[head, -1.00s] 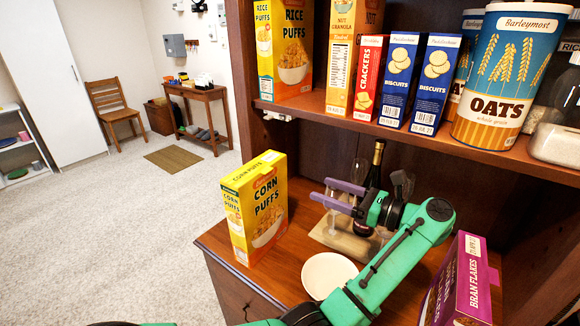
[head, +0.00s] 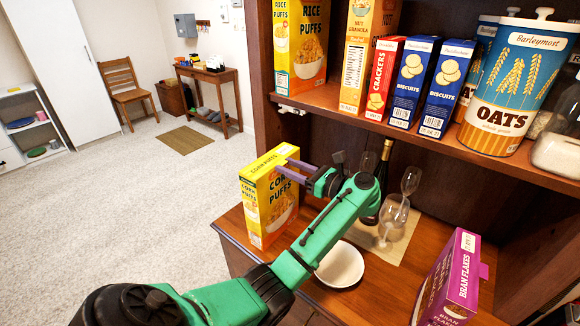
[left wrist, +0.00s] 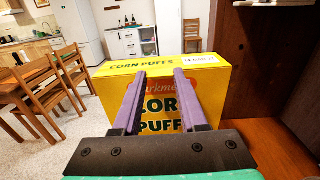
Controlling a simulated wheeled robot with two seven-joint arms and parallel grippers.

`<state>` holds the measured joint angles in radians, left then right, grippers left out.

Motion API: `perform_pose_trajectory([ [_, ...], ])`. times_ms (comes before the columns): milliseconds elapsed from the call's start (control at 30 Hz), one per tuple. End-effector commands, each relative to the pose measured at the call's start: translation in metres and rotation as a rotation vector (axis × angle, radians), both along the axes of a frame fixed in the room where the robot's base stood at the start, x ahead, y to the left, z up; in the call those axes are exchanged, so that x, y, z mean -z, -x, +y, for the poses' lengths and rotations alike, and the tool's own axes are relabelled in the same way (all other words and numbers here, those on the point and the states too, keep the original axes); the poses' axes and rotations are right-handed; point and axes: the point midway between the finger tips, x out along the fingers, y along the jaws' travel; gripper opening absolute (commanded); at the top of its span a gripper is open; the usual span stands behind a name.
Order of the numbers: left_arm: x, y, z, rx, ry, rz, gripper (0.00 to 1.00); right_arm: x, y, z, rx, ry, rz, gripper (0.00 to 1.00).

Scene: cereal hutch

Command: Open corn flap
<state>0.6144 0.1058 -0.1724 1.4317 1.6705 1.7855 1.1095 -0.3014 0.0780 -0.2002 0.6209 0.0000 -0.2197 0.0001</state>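The yellow Corn Puffs box (head: 268,205) stands upright at the left end of the wooden counter. Its top face looks flat and closed; it also fills the middle of the left wrist view (left wrist: 160,92). My left gripper (head: 283,168) reaches in from the right side of the box with its purple fingers at the upper edge of the box. In the left wrist view its two fingers (left wrist: 157,75) are spread apart with nothing held between them, pointing at the top edge. Whether the fingertips touch the box I cannot tell. My right gripper is not in view.
A white bowl (head: 340,264) sits under my left arm. A purple Bran Flakes box (head: 452,280) stands at the right. Wine glasses (head: 393,215) and a dark bottle are on a mat behind. A shelf (head: 430,134) with boxes and an Oats canister hangs above.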

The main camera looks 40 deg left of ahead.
Motion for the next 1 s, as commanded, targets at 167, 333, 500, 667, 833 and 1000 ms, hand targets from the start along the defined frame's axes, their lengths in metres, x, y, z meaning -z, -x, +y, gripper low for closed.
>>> perform_pose_trajectory([
  [167,-0.0001,-0.0001,-0.0002,0.000,0.000,0.001,0.00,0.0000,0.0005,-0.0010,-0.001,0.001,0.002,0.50],
  [333,-0.0003,-0.0001,-0.0002,0.000,0.000,0.001,0.00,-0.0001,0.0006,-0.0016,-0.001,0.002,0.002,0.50],
  [500,-0.0004,-0.0001,-0.0002,0.000,0.000,0.000,0.00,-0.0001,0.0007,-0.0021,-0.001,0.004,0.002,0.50],
  [667,-0.0005,-0.0001,-0.0003,0.000,-0.001,0.000,0.00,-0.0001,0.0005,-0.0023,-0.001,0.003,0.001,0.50],
  [833,-0.0006,-0.0001,-0.0003,0.000,-0.001,0.000,0.00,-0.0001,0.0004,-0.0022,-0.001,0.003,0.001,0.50],
  [1000,-0.0007,-0.0002,-0.0003,0.000,-0.001,0.000,0.00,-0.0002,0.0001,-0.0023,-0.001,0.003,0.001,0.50],
])
